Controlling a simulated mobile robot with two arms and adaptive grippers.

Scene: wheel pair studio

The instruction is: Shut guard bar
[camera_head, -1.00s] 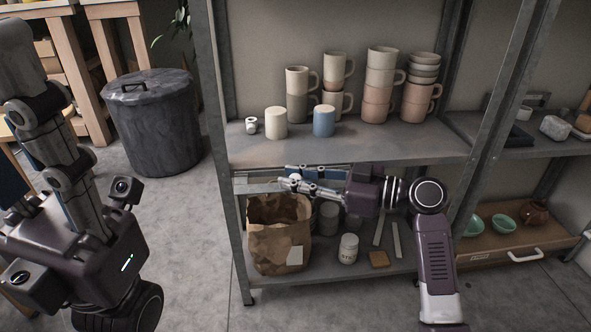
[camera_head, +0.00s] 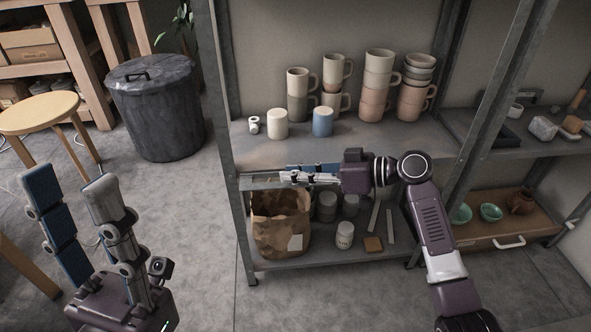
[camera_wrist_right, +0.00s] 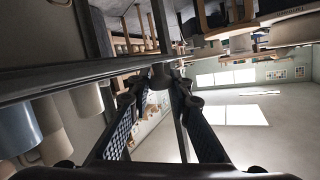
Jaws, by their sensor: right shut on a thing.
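The guard bar looks to be the grey bar (camera_head: 259,184) at the left front of the metal shelf, just under the middle shelf board. My right gripper (camera_head: 286,176) reaches left along the shelf front and is shut on the right end of this bar. In the right wrist view, the fingertips (camera_wrist_right: 160,82) close around a small grey end piece (camera_wrist_right: 161,72); the bar's far end is hard to make out. My left gripper (camera_head: 72,178) points up at lower left, with its fingers apart and nothing between them.
Several stacked mugs (camera_head: 380,85), a white cup (camera_head: 278,124) and a blue cup (camera_head: 322,121) stand on the middle board. A paper bag (camera_head: 275,225) and a white jar (camera_head: 345,235) stand below. A bin (camera_head: 155,110) and a stool (camera_head: 38,112) are at left.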

